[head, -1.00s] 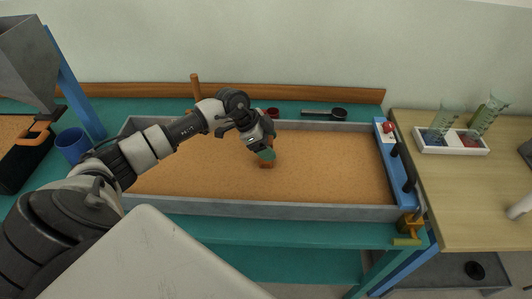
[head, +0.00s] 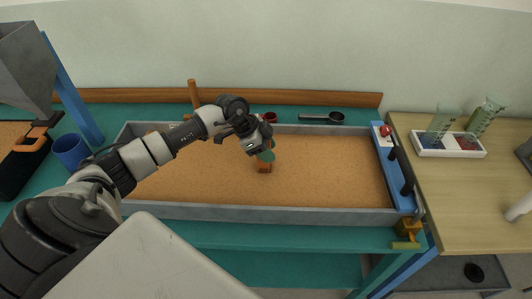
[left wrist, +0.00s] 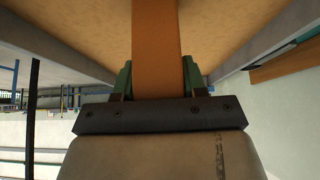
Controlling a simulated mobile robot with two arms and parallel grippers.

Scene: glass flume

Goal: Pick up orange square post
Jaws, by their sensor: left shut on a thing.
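The orange square post (head: 264,168) is in the sand-filled flume in the head view, partly hidden by my left gripper (head: 265,155). In the left wrist view the post (left wrist: 155,45) runs up the middle of the picture between the two green fingers of the left gripper (left wrist: 156,80). The fingers are shut on the post, one on each side. In the head view its lower end shows below the fingers, at or just above the sand; I cannot tell which. My right gripper is not in view.
The flume's grey walls (head: 270,214) surround the sand bed (head: 335,170), which is clear to the right. A wooden peg (head: 193,95), a black scoop (head: 335,117) and a red cup (head: 270,117) are behind it. A blue cup (head: 71,150) stands left. A white tray (head: 450,152) with beakers is at right.

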